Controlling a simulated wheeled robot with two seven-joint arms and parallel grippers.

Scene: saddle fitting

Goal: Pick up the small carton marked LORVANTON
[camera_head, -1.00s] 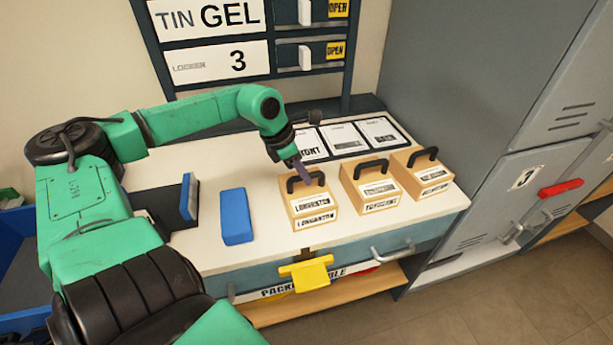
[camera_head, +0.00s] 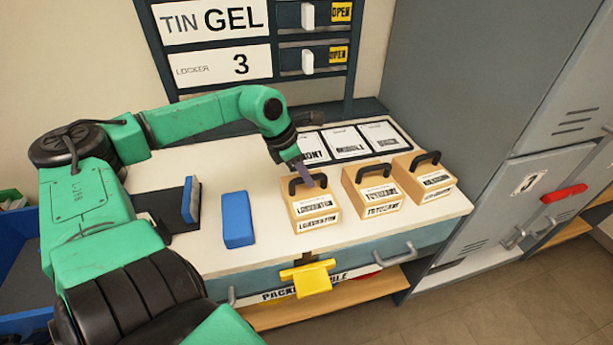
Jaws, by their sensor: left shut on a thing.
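The small carton marked LORVANTON (camera_head: 316,212) is tan with a white label and a black handle on top. It is the leftmost of three such cartons on the white bench top. My left gripper (camera_head: 304,176) is over this carton, its fingers shut at the black handle. The fingertips partly cover the handle. The carton looks upright and on or very close to the bench; I cannot tell whether it is clear of it. My right gripper is not in view.
Two more handled cartons, a middle one (camera_head: 372,195) and a right one (camera_head: 425,180), stand close by to the right. A blue block (camera_head: 238,220) lies to the left. A grey locker (camera_head: 530,190) with a red handle stands at the right. A yellow latch (camera_head: 308,278) is on the bench front.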

